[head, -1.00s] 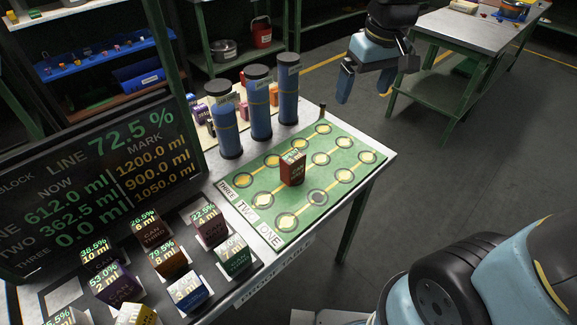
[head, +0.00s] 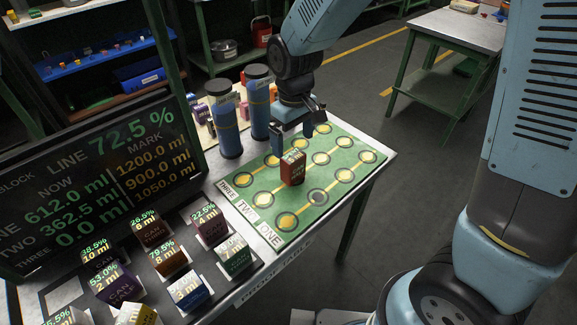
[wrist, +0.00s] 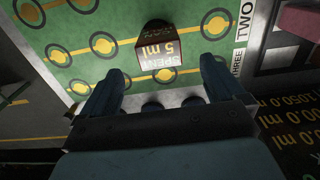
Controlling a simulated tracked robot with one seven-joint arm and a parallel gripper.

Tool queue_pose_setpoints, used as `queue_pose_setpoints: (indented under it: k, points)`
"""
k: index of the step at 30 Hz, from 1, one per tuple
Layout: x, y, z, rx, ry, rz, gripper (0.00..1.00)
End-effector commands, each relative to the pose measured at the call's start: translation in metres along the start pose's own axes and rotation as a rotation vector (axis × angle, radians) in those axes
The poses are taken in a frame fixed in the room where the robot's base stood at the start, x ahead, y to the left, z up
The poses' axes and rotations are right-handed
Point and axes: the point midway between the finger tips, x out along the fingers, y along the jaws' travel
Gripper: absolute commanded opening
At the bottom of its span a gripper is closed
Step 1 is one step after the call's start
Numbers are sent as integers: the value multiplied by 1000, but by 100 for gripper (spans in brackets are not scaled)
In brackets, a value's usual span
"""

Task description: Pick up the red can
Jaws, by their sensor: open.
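The red can (head: 292,168), a small box-like block with a printed label, stands upright on the green mat (head: 262,212) with yellow-centred circles. In the wrist view the red can (wrist: 158,55) shows its top, marked "SPENT 5 ml", just beyond my fingertips and between their lines. My gripper (head: 300,133) is open, pointing down, above and slightly behind the can in the head view. Its fingers (wrist: 160,78) also show in the wrist view, spread apart and empty. The can does not appear to be touched by either finger.
Tall blue cylinders (head: 224,122) stand close behind and left of the mat. Several labelled cans (head: 188,290) sit in a dark rack at the front left. A display board (head: 100,190) stands at the left. The mat's right side is clear.

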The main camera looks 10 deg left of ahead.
Motion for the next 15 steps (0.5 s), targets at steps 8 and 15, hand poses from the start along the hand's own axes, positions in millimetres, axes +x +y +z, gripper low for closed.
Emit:
queue_pose_setpoints:
  k: [8,15]
  points:
    - [29,0,0,1,-1,0,96]
    - [48,1,0,1,-3,0,96]
